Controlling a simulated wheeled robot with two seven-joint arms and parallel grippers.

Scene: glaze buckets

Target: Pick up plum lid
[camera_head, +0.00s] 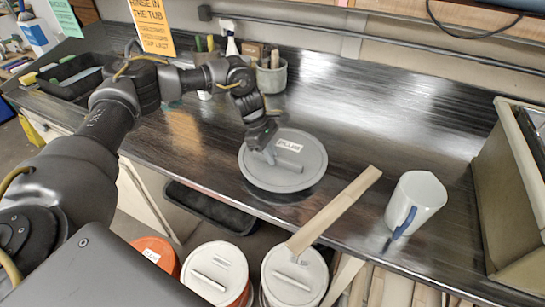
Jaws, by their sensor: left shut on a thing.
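The plum lid (300,178) is a round grey disc with a raised bar on top and a small white label, too small to read surely. It is over the dark counter near its front edge. My left gripper (264,150) comes down on the lid's upper left part and is shut on it, at its raised part. The fingertips are partly hidden by the gripper itself. I cannot tell for certain whether the lid is clear of the counter. My right gripper is not in view.
A white pitcher (417,198) with a blue handle stands right of the lid. A wooden paddle (335,210) juts across the front edge. White-lidded buckets (215,270) and an orange-lidded one (157,253) stand below. A grey tool pot (271,75) is behind. The counter's back right is clear.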

